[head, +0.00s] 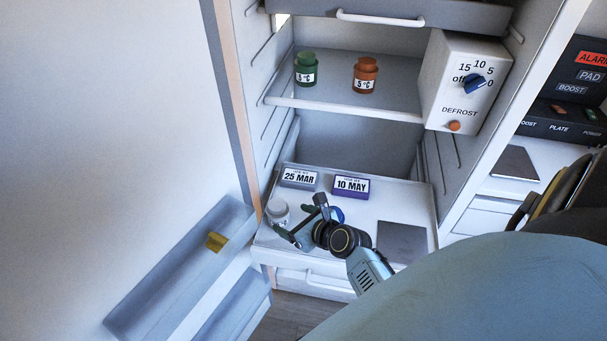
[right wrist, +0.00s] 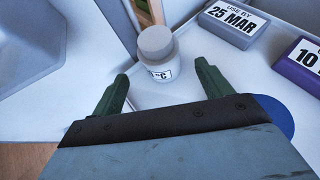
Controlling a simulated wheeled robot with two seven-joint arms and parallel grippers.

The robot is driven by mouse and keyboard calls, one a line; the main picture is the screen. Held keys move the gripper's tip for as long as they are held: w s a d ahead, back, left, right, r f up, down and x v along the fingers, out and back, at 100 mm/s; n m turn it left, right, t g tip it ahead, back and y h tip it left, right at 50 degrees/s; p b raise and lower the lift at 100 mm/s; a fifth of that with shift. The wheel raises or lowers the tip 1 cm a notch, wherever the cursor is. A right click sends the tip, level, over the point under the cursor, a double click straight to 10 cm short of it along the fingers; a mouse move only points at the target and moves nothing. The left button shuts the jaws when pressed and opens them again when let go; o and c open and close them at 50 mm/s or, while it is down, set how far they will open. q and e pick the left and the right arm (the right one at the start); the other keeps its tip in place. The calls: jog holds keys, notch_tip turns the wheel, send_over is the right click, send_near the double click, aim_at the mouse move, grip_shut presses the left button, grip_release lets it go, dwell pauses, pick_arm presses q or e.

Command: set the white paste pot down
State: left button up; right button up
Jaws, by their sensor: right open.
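The white paste pot (head: 278,212) has a grey-white lid and a "°C" label. It stands upright on the white lower shelf (head: 385,207), near its left edge. It also shows in the right wrist view (right wrist: 157,52), just beyond the fingertips. My right gripper (head: 290,222) is open, with its two green fingers spread. In the right wrist view the fingers (right wrist: 160,82) lie on either side of the pot's near side, with gaps; I see no contact. My left gripper is not in view.
A grey "25 MAR" block (head: 299,178) and a purple "10 MAY" block (head: 351,187) stand behind. A blue disc (right wrist: 277,115) lies by the gripper. A grey plate (head: 402,243) is at the shelf's right. Green (head: 306,68) and orange (head: 365,75) pots stand above.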

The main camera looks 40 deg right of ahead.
jog(key=shift+v, duration=1.95)
